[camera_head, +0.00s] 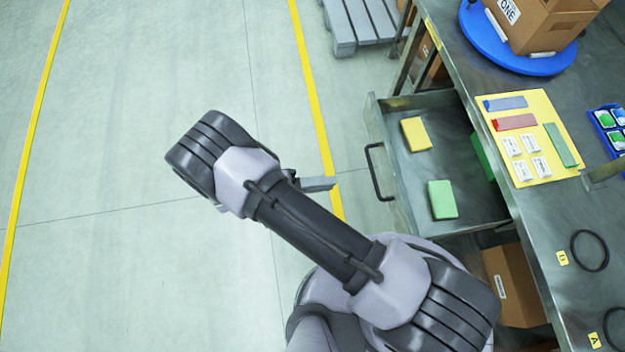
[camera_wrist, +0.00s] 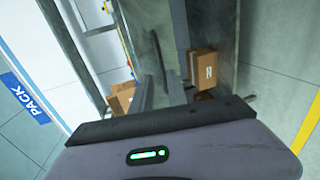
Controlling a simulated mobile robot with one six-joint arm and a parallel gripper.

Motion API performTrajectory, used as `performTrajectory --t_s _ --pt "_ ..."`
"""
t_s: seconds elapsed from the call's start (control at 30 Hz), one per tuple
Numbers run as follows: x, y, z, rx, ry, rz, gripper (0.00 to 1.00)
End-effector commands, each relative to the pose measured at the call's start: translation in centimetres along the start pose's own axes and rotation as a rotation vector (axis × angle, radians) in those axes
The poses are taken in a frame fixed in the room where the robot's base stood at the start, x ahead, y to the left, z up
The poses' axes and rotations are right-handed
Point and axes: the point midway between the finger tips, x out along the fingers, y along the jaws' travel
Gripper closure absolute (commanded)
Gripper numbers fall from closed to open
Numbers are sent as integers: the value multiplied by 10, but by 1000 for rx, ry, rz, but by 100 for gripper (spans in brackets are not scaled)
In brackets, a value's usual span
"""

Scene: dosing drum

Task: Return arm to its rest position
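My arm (camera_head: 310,228) stretches over the floor to the left of the workbench in the head view, its elbow end at upper left. A small grey metal piece of my gripper (camera_head: 318,184) shows past the forearm, left of the open drawer and apart from it. The rest of the gripper is hidden behind the arm. In the wrist view a dark housing with a green light (camera_wrist: 147,155) fills the bottom. No held object shows.
An open drawer (camera_head: 380,150) with a yellow block (camera_head: 415,134) and green blocks (camera_head: 442,199) juts out beside my arm. The workbench (camera_head: 545,225) carries a yellow board (camera_head: 541,113) and a blue turntable (camera_head: 482,38) with a carton. Floor at left (camera_head: 100,140) is clear.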

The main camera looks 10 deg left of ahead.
Motion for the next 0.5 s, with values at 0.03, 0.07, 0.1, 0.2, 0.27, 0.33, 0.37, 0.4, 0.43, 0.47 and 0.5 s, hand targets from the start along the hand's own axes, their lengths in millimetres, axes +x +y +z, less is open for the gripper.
performTrajectory --t_s 0.03,0.07,0.1,0.2,0.27,0.33,0.37,0.4,0.43,0.47,0.5 --pt "-10 1 0 1 2 -1 80" --pt "-15 0 0 1 2 0 80" --pt "-21 0 0 1 1 0 80" --pt "-29 0 0 0 -1 0 80" --pt "-32 0 0 -1 -1 0 80" --pt "-32 0 0 -1 -1 0 80" --pt "-32 0 0 -1 -1 0 80" --pt "-32 0 0 -1 -1 1 80" --pt "-32 0 0 -1 -1 1 80" --pt "-32 0 0 -1 -1 1 80" --pt "-32 0 0 -1 -1 1 80"
